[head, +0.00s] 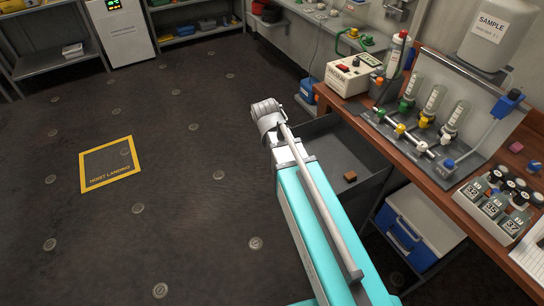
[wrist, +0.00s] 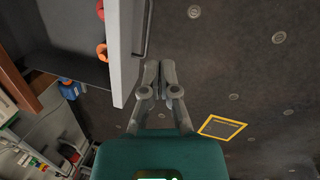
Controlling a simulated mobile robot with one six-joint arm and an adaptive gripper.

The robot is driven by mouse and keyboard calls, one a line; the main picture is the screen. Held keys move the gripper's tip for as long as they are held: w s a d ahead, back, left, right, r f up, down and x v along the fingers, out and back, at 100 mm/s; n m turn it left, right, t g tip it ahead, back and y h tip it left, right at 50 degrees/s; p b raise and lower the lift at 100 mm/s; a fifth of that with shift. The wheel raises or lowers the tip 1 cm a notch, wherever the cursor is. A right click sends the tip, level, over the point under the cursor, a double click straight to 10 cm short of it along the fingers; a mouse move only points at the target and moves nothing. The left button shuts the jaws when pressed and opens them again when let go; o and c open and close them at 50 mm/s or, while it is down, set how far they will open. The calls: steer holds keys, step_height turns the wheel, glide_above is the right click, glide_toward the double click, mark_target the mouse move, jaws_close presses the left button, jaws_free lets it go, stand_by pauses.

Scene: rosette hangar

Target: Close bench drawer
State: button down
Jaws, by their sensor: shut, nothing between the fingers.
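The bench drawer (head: 328,148) stands pulled out from under the wooden bench in the head view, with a small brown block inside. My arm hides part of its front. In the wrist view the drawer's pale front panel (wrist: 126,60) runs down the picture, with a dark bar handle (wrist: 147,32) on its outer face. My gripper (wrist: 159,68) is shut and empty. It appears just right of the front panel, on the outer side, near the handle's lower end. I cannot tell whether the fingers touch the panel.
The wooden bench (head: 437,160) carries a vacuum box (head: 348,77), sample tubes and a bottle rack (head: 497,201). A blue and white cooler (head: 416,226) stands below it. The dark floor left of my arm is clear, with a yellow-framed landing mark (head: 110,163).

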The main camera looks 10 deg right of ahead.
steer(key=w+a+f+n+t+h+b, duration=0.1)
steer(key=w+a+f+n+h+b, duration=0.2)
steer(key=w+a+f+n+b, duration=0.2)
steer(key=w+a+f+n+t+h+b, duration=0.1)
steer(key=w+a+f+n+h+b, duration=0.2)
steer(key=w+f+n+b, duration=0.6)
steer(key=shift+w+a+f+n+t+b, duration=0.25)
steer(key=shift+w+a+n+b, duration=0.55)
steer(key=shift+w+b, duration=1.3)
steer(key=shift+w, duration=0.2)
steer(key=d+r+b+x, duration=0.2)
steer(key=b+x, duration=0.4)
steer(key=x, duration=0.6)
steer(key=shift+w+f+b, duration=0.2)
steer(key=shift+w+b, duration=0.1)
steer(key=shift+w, duration=0.15)
steer(key=shift+d, duration=0.15)
